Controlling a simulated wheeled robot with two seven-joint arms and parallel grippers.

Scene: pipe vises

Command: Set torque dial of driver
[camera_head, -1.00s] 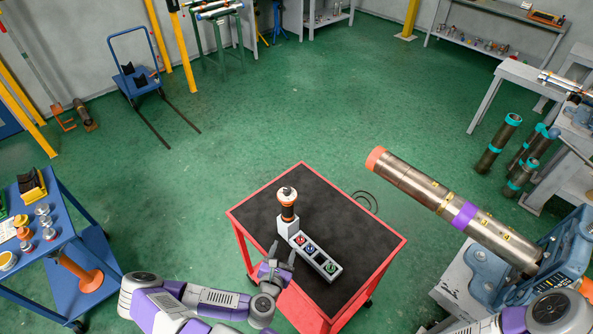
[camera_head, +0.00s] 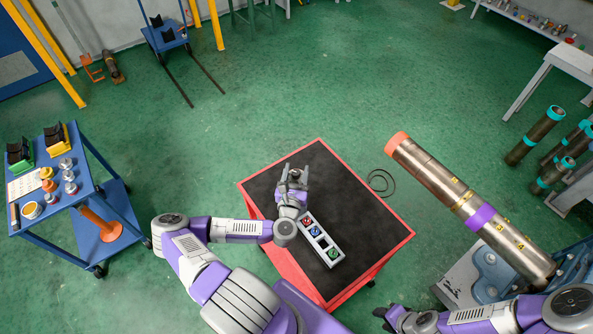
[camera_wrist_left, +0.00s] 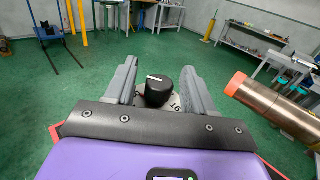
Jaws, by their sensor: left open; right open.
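The driver's torque dial (camera_wrist_left: 159,88) is a black knob with a white pointer line, above a pale numbered scale plate (camera_wrist_left: 178,105), in the left wrist view. My left gripper (camera_head: 294,177) is open, with one finger on each side of the dial. Gaps show between the fingers and the knob, so they look apart from it. In the head view the gripper hides most of the driver and its grey holder. My right gripper (camera_head: 386,318) is at the bottom edge, open and away from the cart.
The red cart (camera_head: 255,218) has a black top and a grey box with red, blue and green round parts (camera_head: 321,235). A large pipe with an orange end (camera_head: 450,195) is clamped at the right. A blue cart (camera_head: 85,197) stands at the left.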

